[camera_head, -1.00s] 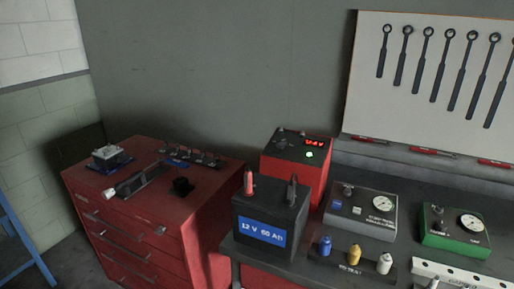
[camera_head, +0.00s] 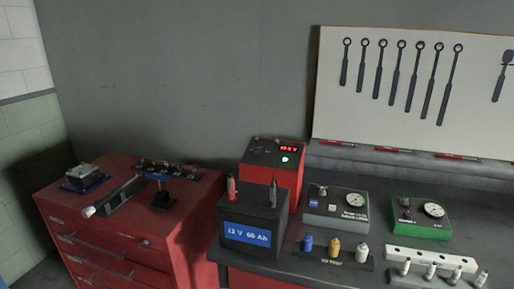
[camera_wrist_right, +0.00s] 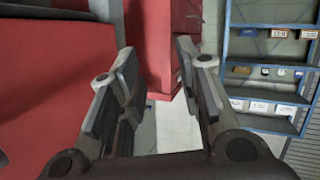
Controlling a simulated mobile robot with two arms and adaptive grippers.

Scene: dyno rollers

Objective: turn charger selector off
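The charger (camera_head: 273,160) is a red box with a dark sloped top, at the back of the bench in the head view. My left gripper is in no current view.
A red drawer cabinet (camera_head: 120,262) with tools on top stands left of the bench. Gauge boxes (camera_head: 337,208) (camera_head: 420,216) and small bottles (camera_head: 334,249) sit right of the battery. Wrenches hang on a white board (camera_head: 330,100). A blue shelf (camera_wrist_right: 262,47) shows in the wrist view.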

